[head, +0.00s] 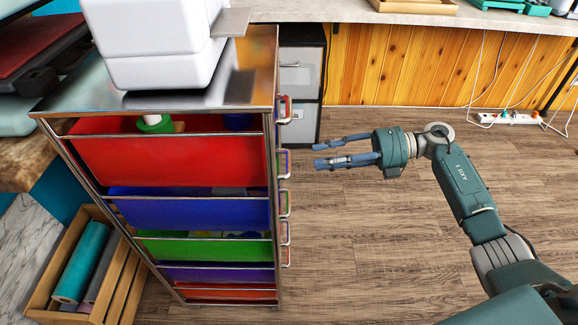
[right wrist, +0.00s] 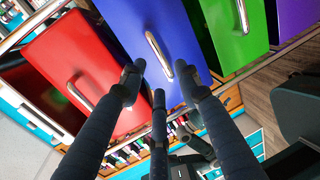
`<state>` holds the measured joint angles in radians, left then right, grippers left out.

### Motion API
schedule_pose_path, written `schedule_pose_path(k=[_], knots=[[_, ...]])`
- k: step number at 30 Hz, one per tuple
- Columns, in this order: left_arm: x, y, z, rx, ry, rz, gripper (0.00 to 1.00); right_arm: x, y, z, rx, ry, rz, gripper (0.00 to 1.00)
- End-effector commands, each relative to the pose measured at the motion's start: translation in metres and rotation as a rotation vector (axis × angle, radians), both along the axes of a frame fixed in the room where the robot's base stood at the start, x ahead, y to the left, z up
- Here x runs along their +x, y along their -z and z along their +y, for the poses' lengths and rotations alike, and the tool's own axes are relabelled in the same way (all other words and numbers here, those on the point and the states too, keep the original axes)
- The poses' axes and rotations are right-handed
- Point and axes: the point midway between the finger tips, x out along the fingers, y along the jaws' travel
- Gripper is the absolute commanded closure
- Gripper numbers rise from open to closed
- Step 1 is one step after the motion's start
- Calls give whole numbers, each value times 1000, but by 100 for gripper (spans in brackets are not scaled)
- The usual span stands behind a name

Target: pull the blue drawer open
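The blue drawer (head: 200,213) sits under the large red drawer in a metal-framed cart, and its side shows in the head view. In the right wrist view, the blue drawer front (right wrist: 190,28) has a curved silver handle (right wrist: 159,54). It looks closed, level with its neighbours. My right gripper (head: 318,152) is open and empty, to the right of the cart, its fingers pointing left toward the handles. In the right wrist view the spread fingertips of this gripper (right wrist: 158,80) lie around the handle's lower end in the picture; I cannot tell whether they touch it. My left gripper is not in view.
A red drawer (right wrist: 85,65) and a green drawer (right wrist: 233,30) flank the blue one. A white machine (head: 155,40) stands on the cart. A wooden crate (head: 120,285) with rolls is at lower left. A grey cabinet (head: 298,75) stands behind. The wooden floor (head: 370,250) at right is clear.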

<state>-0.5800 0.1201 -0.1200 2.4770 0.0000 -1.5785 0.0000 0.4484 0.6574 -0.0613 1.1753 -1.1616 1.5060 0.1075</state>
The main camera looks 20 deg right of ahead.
Motion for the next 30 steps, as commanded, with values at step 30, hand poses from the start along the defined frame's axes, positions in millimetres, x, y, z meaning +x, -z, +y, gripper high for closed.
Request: schedule_pose_path(k=[30], knots=[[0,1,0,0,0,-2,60,25,17,86,4,2,0,91]])
